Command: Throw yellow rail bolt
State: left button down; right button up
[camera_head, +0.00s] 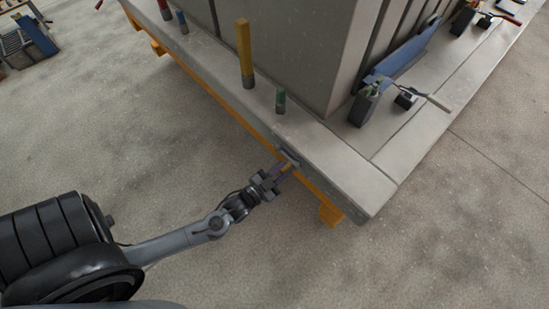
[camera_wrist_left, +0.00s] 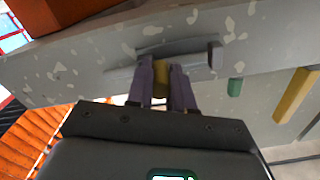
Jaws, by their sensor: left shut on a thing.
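The yellow rail bolt (camera_wrist_left: 160,75) shows as a small yellow piece at the edge of the pale slab. My left gripper (camera_head: 286,167) reaches the slab's near side face from the left. In the left wrist view its two purple fingers (camera_wrist_left: 161,84) are closed on the bolt, one on each side. A grey metal fitting (camera_wrist_left: 180,50) runs along the slab face behind the fingers. The fingers hide much of the bolt, so I cannot tell its full position. My right gripper is in neither view.
On the slab (camera_head: 350,182) stand a tall yellow post (camera_head: 244,55) and a short green peg (camera_head: 280,100), close above the gripper. A large grey block (camera_head: 290,45) rises behind. A blue bracket (camera_head: 408,52) lies right. An orange rail (camera_head: 330,211) runs underneath.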

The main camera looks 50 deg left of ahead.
pick_arm(q)
jog(key=shift+d, duration=0.35)
jog(key=shift+a+f, duration=0.1)
jog(key=shift+a, duration=0.1)
jog(key=c, duration=1.2)
grip_release()
jog(key=shift+d, duration=0.1)
jog(key=shift+c, duration=0.2)
jog(key=shift+o, duration=1.2)
jog(key=shift+d, duration=0.15)
jog(key=shift+s, duration=0.1)
jog(key=s+p, duration=0.1)
jog(key=s, duration=0.9)
jog(key=shift+s+p, duration=0.3)
jog(key=shift+s, duration=0.05)
